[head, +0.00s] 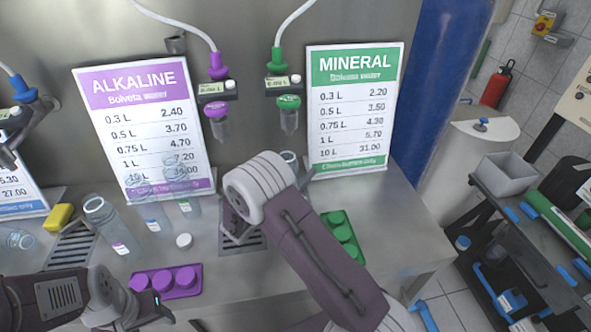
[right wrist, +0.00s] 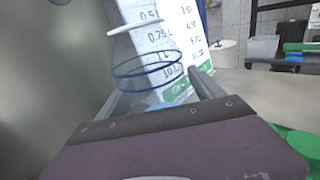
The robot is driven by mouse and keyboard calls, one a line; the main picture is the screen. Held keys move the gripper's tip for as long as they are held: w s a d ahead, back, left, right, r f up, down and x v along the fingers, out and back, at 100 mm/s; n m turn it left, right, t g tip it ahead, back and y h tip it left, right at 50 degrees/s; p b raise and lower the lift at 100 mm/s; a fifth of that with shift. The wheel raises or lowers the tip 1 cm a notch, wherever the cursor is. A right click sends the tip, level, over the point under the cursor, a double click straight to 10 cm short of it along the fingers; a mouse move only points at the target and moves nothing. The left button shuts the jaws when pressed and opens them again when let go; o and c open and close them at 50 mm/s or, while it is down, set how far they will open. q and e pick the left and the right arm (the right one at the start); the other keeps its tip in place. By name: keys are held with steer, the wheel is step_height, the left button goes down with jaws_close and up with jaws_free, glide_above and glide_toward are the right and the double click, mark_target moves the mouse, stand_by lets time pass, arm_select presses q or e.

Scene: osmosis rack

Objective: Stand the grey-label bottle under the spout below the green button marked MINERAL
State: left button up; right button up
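A clear bottle (right wrist: 148,75) with blue rings stands between the fingers of my right gripper (right wrist: 155,90) in the right wrist view; both fingers lie against its sides. Its label is not readable there. In the head view only a clear rim (head: 289,157), apparently this bottle's, shows behind my right arm, below the green MINERAL button (head: 289,102) and its spout (head: 289,123). My arm hides the bottle's base and the fingers. My left gripper (head: 150,305) is low at the left, near the purple cap tray; its fingers are unclear.
Bottles with purple (head: 103,222), blue (head: 155,215) and green (head: 185,202) labels stand left. Another bottle (head: 15,238) lies at the far left. A yellow sponge (head: 58,217), white cap (head: 184,240), purple caps (head: 163,281) and green tray (head: 341,230) are on the counter. The MINERAL sign (head: 352,110) stands behind.

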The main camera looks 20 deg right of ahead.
steer(key=v, duration=1.2)
steer(key=shift+b, duration=0.3)
steer(key=shift+a, duration=0.1)
